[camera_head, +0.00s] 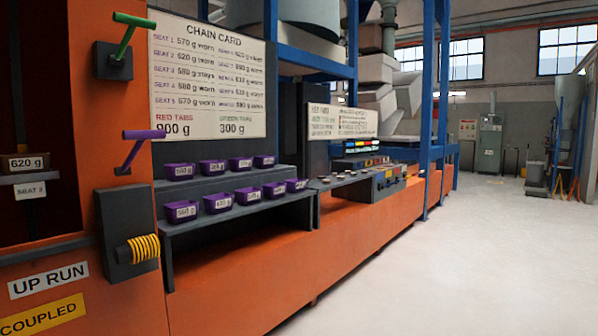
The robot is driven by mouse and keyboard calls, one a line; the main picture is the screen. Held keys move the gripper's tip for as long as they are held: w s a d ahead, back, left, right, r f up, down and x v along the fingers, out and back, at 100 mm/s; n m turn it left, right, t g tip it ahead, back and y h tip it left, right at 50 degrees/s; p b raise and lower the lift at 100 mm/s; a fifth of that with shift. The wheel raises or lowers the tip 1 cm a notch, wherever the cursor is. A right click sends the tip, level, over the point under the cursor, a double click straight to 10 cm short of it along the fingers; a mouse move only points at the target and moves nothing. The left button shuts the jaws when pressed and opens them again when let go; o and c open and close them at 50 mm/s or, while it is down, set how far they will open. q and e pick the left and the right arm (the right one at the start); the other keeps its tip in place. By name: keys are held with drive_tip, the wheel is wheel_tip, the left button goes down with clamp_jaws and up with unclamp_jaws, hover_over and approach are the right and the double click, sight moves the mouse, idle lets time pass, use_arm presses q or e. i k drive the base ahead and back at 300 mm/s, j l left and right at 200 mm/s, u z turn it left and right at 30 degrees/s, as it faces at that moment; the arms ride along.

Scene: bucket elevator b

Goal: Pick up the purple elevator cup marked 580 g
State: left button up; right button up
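Several purple cups with white weight labels stand on a dark two-step rack (212,185). The upper step holds a row from the near left cup (180,177) to the far right cup (264,165). The lower step holds a row from the near left cup (182,218) to the far right cup (297,188). The labels are small and blurred; I cannot tell surely which cup reads 580 g. The near lower label looks like 560 g. Neither of my grippers is in view.
The rack stands against the orange machine casing (290,265). A chain card (208,75) hangs above it. Left are a green lever (124,45), a purple lever (132,152), a yellow-coiled knob (143,248) and a 620 g cup (25,163). The floor (450,260) at right is clear.

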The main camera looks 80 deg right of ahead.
sight(264, 162)
drive_tip(key=z, duration=2.35)
